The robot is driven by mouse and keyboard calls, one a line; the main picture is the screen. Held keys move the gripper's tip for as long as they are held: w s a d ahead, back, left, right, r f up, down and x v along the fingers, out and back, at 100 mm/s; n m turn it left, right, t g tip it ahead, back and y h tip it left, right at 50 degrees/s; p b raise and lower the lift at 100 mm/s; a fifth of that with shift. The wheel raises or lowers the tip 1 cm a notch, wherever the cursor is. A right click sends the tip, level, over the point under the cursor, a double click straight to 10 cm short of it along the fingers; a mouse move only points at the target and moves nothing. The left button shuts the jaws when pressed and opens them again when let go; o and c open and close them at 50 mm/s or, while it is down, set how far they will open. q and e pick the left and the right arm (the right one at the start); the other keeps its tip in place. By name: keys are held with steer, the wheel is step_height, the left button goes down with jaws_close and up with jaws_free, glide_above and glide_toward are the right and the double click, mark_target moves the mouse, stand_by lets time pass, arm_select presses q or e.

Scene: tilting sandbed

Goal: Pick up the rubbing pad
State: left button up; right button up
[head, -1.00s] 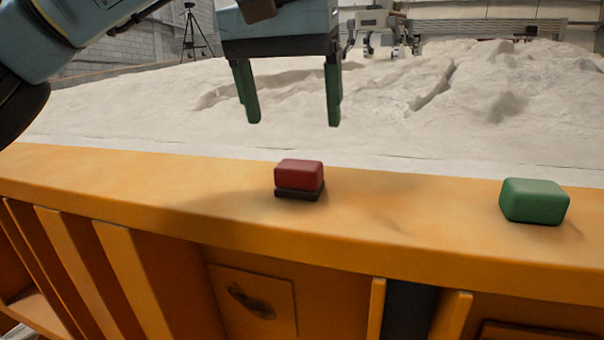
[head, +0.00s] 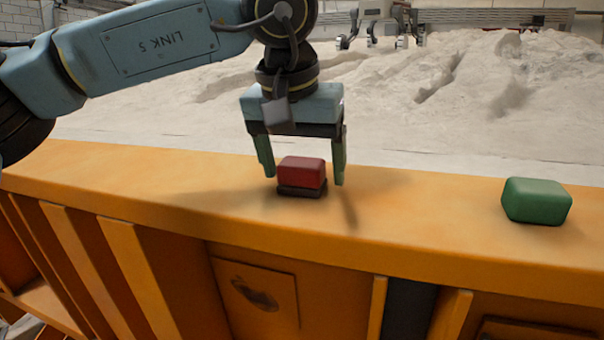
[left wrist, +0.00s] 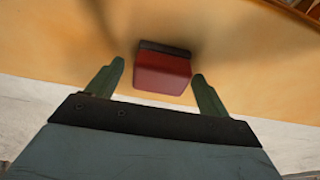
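A red block with a dark layer under it, apparently the rubbing pad (head: 302,172), lies on the flat orange rim (head: 420,205). My left gripper (head: 304,181) points down over it, open, with one green finger on each side of the pad. In the left wrist view the red pad (left wrist: 162,75) shows between and just beyond the two fingertips (left wrist: 158,69), with visible gaps on both sides. No finger is seen pressing on it. My right gripper is not in view.
A green block (head: 536,201) sits on the same rim to the right, well apart. Behind the rim lies a bed of pale, uneven sand (head: 430,110). The rim between the two blocks is clear. Ribbed orange side panels drop away in front.

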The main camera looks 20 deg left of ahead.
mark_target(302, 160)
arm_select(q)
steer(key=c, duration=1)
step_height(302, 160, up, 10)
steer(key=shift+r, duration=0.1)
